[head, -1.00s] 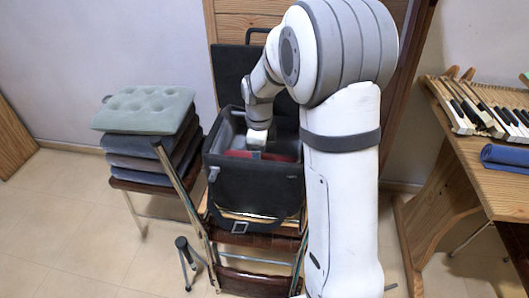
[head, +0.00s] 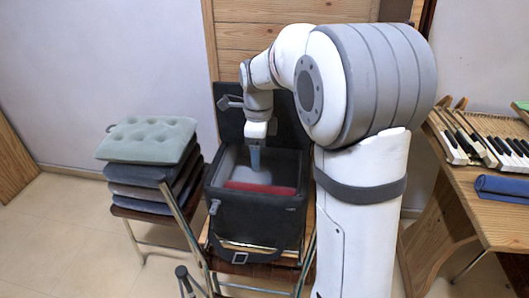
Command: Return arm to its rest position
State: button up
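My arm stands in the middle-right of the head view, with its upper links bent over toward the left. My gripper (head: 255,158) points down over the open mouth of a dark box (head: 258,213). Its blue-grey fingertips are small here, and I cannot tell whether they are open or shut. Inside the box is a red thing (head: 262,188) near the front wall, apart from the fingertips. The box's lid stands up at the back, partly hidden by my arm.
The box rests on a chair (head: 258,270). A stack of cushions (head: 148,140) sits on another chair at left. At right, a wooden table (head: 475,207) bears piano keys (head: 485,140) and a blue roll (head: 503,187). A wooden door or panel is behind my arm.

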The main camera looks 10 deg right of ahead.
jog(key=s+d+r+n+t+p, duration=0.1)
jog(key=s+r+n+p, duration=0.6)
jog(key=s+n, duration=0.4)
jog(key=s+d+r+n+t+p, duration=0.1)
jog(key=s+r+n+p, duration=0.7)
jog(key=s+n, duration=0.3)
jog(key=shift+s+r+t+p, duration=0.3)
jog(key=shift+s, duration=0.15)
